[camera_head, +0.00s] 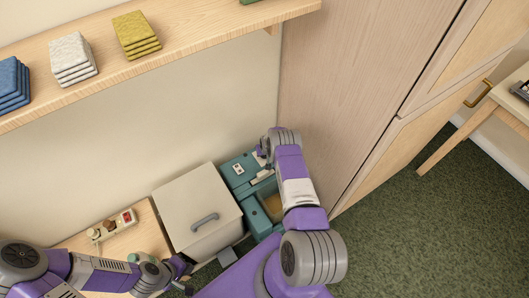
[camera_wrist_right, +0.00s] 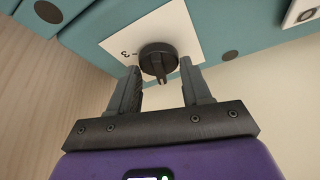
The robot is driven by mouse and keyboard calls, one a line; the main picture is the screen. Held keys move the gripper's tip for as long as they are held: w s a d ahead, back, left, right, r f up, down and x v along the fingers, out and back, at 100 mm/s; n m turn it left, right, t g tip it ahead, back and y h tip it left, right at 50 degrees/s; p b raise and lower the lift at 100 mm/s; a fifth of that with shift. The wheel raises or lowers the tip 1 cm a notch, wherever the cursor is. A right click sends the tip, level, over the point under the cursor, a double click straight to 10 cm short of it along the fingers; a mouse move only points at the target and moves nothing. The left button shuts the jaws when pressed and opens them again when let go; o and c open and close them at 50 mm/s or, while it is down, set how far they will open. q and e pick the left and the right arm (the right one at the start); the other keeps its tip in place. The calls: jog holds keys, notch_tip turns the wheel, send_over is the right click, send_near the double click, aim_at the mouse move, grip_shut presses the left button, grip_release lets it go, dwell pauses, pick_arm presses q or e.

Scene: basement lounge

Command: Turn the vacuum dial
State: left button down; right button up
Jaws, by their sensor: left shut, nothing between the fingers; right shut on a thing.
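The vacuum is the teal box-shaped unit (camera_head: 232,172) on the floor by the wall, partly covered by my right arm. Its black dial (camera_wrist_right: 158,57) sits on a white plate in the right wrist view, with a figure 3 printed beside it. My right gripper (camera_wrist_right: 160,70) has one finger on each side of the dial and is shut on it. In the head view my right gripper (camera_head: 262,160) is at the vacuum's far right part, and the dial cannot be made out there. My left gripper (camera_head: 186,270) is shut and empty, low at the left, apart from the vacuum.
A pale bin with a grey handle (camera_head: 192,190) stands directly left of the vacuum. A power strip (camera_head: 112,226) lies on a low wooden surface. A tall wooden cabinet (camera_head: 350,80) rises at right. A shelf (camera_head: 180,50) holds folded stacks. Green carpet (camera_head: 420,230) is clear at right.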

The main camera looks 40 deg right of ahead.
jog(key=shift+d+n+y, duration=0.15)
jog(key=shift+n+y, duration=0.55)
jog(key=shift+n, duration=1.3)
jog(key=o, duration=1)
jog(key=shift+r, duration=0.1)
jog(key=p+v, duration=0.4)
jog(key=v, duration=0.3)
jog(key=shift+s+r, duration=0.15)
jog(key=shift+s, duration=0.05)
